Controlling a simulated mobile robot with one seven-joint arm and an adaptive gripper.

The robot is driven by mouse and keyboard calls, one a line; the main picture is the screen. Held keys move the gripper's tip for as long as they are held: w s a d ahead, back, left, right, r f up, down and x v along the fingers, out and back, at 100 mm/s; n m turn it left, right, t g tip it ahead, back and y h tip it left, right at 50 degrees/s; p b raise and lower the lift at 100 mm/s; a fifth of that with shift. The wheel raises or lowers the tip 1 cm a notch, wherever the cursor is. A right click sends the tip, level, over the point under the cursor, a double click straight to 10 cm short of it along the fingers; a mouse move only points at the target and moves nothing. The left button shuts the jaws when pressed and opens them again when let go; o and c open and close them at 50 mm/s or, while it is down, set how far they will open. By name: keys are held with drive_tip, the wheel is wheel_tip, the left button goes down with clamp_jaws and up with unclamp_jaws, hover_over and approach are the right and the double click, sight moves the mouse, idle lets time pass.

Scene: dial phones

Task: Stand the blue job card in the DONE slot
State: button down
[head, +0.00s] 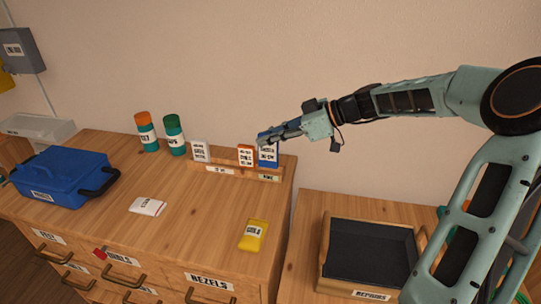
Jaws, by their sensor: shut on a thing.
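The blue job card (268,155) stands upright at the right end of the wooden slotted rack (233,170), above a small green label that is too small to read surely. My gripper (267,138) is shut on the card's top edge, reaching in from the right. The card's lower edge meets the rack, but I cannot tell how deep it sits. An orange card (245,155) stands just left of the blue one, and a white card (200,151) stands at the rack's left part.
A yellow card or packet (254,235) and a white packet (147,206) lie on the cabinet top. Two bottles (145,132) (173,135) stand left of the rack. A blue toolbox (63,175) is at far left. A dark-lined tray (370,252) is on the lower right surface.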

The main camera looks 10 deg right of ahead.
drive_tip(key=w+d+f, duration=0.2)
drive_tip(key=w+f, duration=0.7)
drive_tip(key=f, duration=0.1)
drive_tip(key=shift+f+p, duration=0.3)
drive_tip(key=shift+f, duration=0.1)
drive_tip(key=shift+d+f, duration=0.1)
drive_tip(key=shift+f+b, duration=0.2)
drive_tip(key=shift+b, duration=0.15)
drive_tip(key=c, duration=1.9)
unclamp_jaws()
drive_tip(key=shift+r, duration=0.1)
drive_tip(key=shift+c, duration=0.2)
drive_tip(key=shift+r, duration=0.1)
